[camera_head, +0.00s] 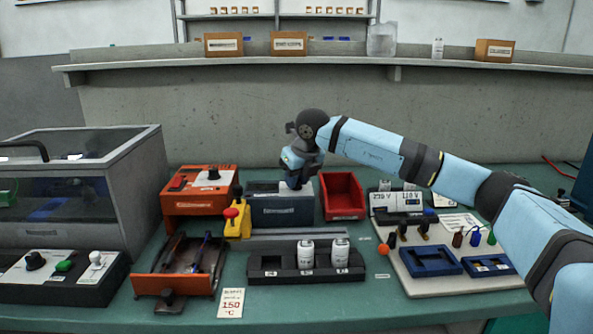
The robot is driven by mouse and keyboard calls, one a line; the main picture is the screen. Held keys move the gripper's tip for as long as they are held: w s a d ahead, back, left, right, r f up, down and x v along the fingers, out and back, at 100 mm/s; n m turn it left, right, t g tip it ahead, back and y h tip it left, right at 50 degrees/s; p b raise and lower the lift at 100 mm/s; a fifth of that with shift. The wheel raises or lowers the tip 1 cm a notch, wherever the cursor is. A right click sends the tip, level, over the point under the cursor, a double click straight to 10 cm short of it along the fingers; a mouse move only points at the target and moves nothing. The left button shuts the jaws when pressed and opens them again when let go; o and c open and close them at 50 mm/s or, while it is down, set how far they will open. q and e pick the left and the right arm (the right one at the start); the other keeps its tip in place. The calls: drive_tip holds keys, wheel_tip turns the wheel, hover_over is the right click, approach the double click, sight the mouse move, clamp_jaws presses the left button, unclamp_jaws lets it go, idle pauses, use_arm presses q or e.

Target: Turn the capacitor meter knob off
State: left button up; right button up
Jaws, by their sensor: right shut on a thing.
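The capacitor meter appears to be the dark blue-grey box (283,211) with a pale label on its front, standing at the middle of the bench. My right arm reaches in from the right, and its gripper (297,184) points down onto the top of this box. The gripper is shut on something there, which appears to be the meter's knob. The fingers and wrist hide the knob, so its setting cannot be read. My left gripper is not in view.
A red bin (343,196) stands right of the meter, and an orange unit (199,190) and a yellow block with a red button (237,217) stand left. A black rack (290,265) with two white capacitors is in front. A white board (445,255) with blue trays lies right.

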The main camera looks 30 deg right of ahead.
drive_tip(key=shift+r+n+y+p, duration=0.1)
drive_tip(key=shift+n+y+p, duration=0.3)
drive_tip(key=shift+n+p, duration=0.65)
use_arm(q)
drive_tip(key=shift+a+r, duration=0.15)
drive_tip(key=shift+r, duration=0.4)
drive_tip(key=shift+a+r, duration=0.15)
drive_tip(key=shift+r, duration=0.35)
use_arm(e)
drive_tip(key=shift+n, duration=0.45)
drive_tip(key=o, duration=0.9)
drive_tip(key=shift+s+d+r, duration=0.1)
drive_tip(key=shift+r, duration=0.15)
use_arm(q)
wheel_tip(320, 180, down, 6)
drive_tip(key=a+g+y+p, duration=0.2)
drive_tip(key=p, duration=0.1)
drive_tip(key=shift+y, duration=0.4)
use_arm(e)
drive_tip(key=v, duration=1.3)
drive_tip(key=shift+d+r, duration=0.1)
drive_tip(key=shift+d, duration=0.05)
